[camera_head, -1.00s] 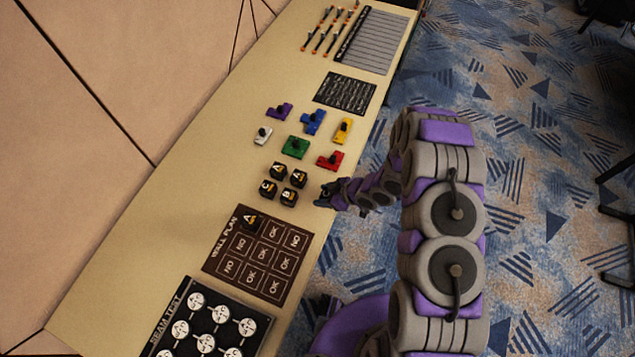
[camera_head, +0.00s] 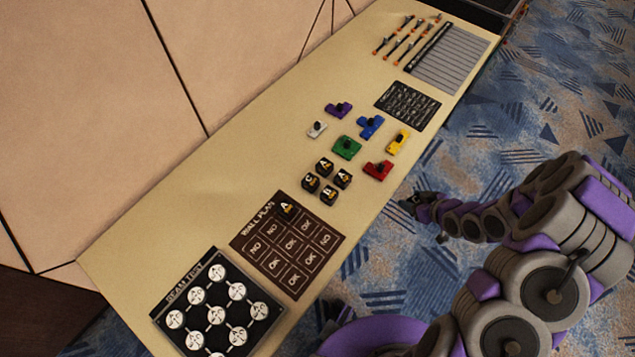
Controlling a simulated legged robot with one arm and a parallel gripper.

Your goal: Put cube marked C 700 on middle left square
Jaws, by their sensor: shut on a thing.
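The cube marked C (camera_head: 311,183) stands on the table in a group of black cubes with A and B marks; its number is too small to read. The wall plan board (camera_head: 318,268) is a dark brown grid with its title along the upper-left edge. Read from that title, its middle left square (camera_head: 274,264) is bare and marked OK. A cube marked A (camera_head: 285,209) sits on the board's upper corner square. My gripper (camera_head: 408,204) is off the table's right edge, over the carpet, apart from the cubes. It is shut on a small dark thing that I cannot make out.
A beam test board (camera_head: 252,337) lies at the near end of the table. Coloured knobbed pieces, such as the red one (camera_head: 379,170), lie beyond the cubes. A black sheet (camera_head: 408,106) and a grey striped panel (camera_head: 452,62) lie farther back. The table's left strip is clear.

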